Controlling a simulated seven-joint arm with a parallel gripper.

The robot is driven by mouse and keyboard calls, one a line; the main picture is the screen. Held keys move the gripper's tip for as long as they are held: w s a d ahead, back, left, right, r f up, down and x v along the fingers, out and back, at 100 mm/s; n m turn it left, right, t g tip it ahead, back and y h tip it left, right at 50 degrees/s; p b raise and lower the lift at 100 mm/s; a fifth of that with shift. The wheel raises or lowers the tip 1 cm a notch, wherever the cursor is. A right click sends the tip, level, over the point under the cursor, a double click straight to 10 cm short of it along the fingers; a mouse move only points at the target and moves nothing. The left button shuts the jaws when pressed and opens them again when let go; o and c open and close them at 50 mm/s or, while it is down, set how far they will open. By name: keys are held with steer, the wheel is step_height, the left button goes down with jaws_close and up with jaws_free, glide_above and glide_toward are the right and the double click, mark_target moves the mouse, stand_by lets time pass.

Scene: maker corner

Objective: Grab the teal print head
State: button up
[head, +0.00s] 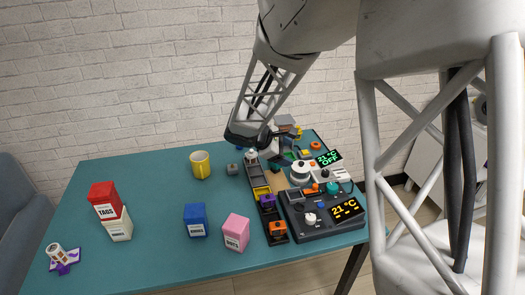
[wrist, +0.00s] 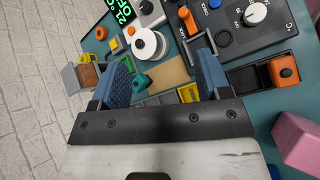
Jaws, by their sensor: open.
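A small teal piece (wrist: 140,81) shows in the wrist view beside the left finger, low between the jaws; I take it for the print head. In the head view a dark green piece (head: 286,159) beyond the rack may be the same one.
The long dark rack (head: 259,180) holds yellow, purple and orange pieces. The control unit (head: 318,219) and a white spool-like part (head: 300,173) stand right of it.

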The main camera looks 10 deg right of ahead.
steer(key=w+a+f+n+t+h, duration=0.15)
steer(key=w+f+n, duration=0.25)
steer(key=w+f, duration=0.45)
steer(key=n+t+h, duration=0.1)
steer(key=n+t, duration=0.2)
steer(key=n, duration=0.2)
glide_toward(276, 165)
steer(key=w, duration=0.1)
steer(key=w+d+f, duration=0.2)
steer(key=w, duration=0.1)
steer(key=shift+d, duration=0.2)
steer(key=shift+x, duration=1.3)
steer(key=shift+s+d, duration=0.1)
steer(key=shift+x, duration=2.55)
steer(key=shift+r, duration=0.1)
steer(key=c, duration=0.7)
